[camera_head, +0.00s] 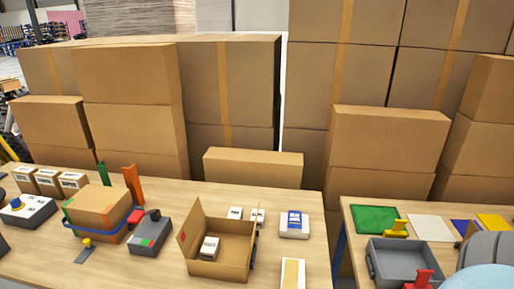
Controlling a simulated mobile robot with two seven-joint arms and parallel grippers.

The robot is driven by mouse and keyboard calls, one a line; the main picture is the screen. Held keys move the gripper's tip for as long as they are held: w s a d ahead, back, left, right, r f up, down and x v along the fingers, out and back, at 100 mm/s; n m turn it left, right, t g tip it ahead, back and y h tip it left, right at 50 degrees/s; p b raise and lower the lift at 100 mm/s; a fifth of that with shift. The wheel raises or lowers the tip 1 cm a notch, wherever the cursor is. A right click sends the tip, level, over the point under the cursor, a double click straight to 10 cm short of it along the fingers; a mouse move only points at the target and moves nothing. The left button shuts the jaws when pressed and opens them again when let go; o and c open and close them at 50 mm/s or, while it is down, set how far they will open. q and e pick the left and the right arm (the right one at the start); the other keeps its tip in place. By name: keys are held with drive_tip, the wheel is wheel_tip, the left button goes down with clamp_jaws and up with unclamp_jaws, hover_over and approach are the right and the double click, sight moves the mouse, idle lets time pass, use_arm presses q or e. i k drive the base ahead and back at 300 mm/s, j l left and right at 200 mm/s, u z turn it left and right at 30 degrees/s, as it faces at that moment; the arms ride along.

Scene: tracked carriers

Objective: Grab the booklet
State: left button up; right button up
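I cannot tell for sure which thing is the booklet. A small white block with a blue and white printed face (294,224) lies near the back right of the left table. A flat white item with a tan strip (291,274) lies at that table's front edge, partly cut off by the frame. On the right table lie flat sheets: green (375,219), white (430,228), blue (462,229) and yellow (494,222). Neither gripper shows. A grey rounded part at the lower right seems to be my own arm.
An open cardboard box (219,241) holds a small white packet (209,248). A strapped carton (98,210) and a grey device (150,233) stand left. A grey tray (405,257) sits on the right table, a red object (420,280) at its front. Stacked cartons (385,140) block the back.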

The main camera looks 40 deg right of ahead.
sight(294, 218)
drive_tip(key=z, duration=1.6)
